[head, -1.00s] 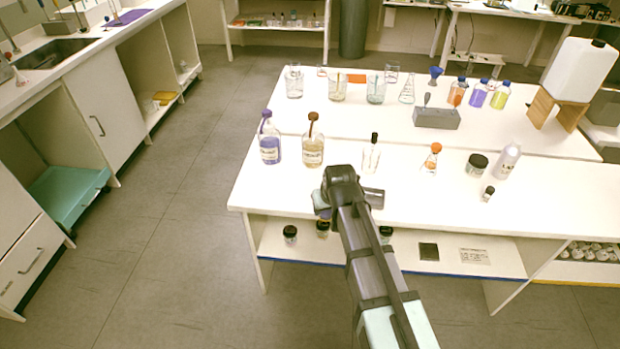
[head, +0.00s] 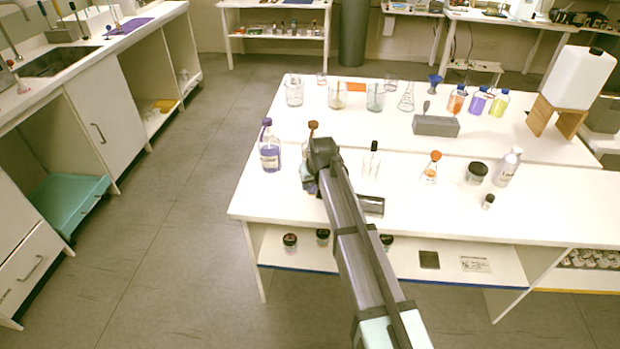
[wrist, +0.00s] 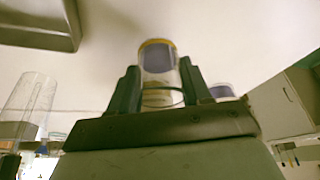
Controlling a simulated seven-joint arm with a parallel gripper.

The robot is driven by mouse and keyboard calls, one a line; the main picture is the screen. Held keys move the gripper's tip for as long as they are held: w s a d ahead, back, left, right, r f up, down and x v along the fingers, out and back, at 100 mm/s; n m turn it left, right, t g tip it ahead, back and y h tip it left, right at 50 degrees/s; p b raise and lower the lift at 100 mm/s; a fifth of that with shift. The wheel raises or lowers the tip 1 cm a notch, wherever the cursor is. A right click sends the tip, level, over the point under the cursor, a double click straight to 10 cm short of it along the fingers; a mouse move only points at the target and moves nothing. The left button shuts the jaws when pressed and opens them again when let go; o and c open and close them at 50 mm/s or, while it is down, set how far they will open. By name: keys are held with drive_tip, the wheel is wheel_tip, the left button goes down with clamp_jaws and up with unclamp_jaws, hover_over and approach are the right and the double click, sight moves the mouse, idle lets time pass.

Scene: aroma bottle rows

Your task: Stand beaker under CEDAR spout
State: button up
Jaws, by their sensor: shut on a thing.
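My gripper (head: 312,178) is at the near left of the bench, in front of a brown-capped bottle (head: 313,127) and hiding most of it. In the wrist view my gripper (wrist: 160,90) is shut on a clear cylinder with a yellow rim, apparently the beaker (wrist: 157,62). A bluish-purple patch shows through it. The beaker cannot be made out clearly in the head view.
A clear bottle (head: 371,163), an orange-topped flask (head: 430,170), a dark-lidded jar (head: 476,172) and a grey bottle (head: 507,167) stand to the right. Glassware and a grey block (head: 436,126) are behind. A lower shelf (head: 345,258) holds small jars.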

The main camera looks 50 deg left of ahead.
drive_tip(key=a, duration=0.1)
drive_tip(key=w+a, duration=0.1)
drive_tip(key=a, duration=0.2)
drive_tip(key=shift+w, duration=0.35)
drive_tip(key=shift+s+d+f, duration=0.1)
drive_tip(key=shift+d+f, duration=0.1)
drive_tip(key=shift+f, duration=0.55)
drive_tip(key=shift+f, duration=0.1)
drive_tip(key=o, duration=1.1)
drive_tip(key=shift+c, duration=0.2)
drive_tip(key=shift+s+d+r, duration=0.1)
drive_tip(key=shift+d+r, duration=0.1)
drive_tip(key=shift+r, duration=0.3)
drive_tip(key=s+d, duration=0.1)
drive_tip(key=d, duration=0.2)
drive_tip(key=s+d, duration=0.2)
drive_tip(key=d, duration=0.2)
drive_tip(key=s+d, duration=0.1)
drive_tip(key=d, duration=0.3)
drive_tip(key=shift+s+d+r, duration=0.1)
drive_tip(key=shift+s+r, duration=0.05)
drive_tip(key=shift+s, duration=0.15)
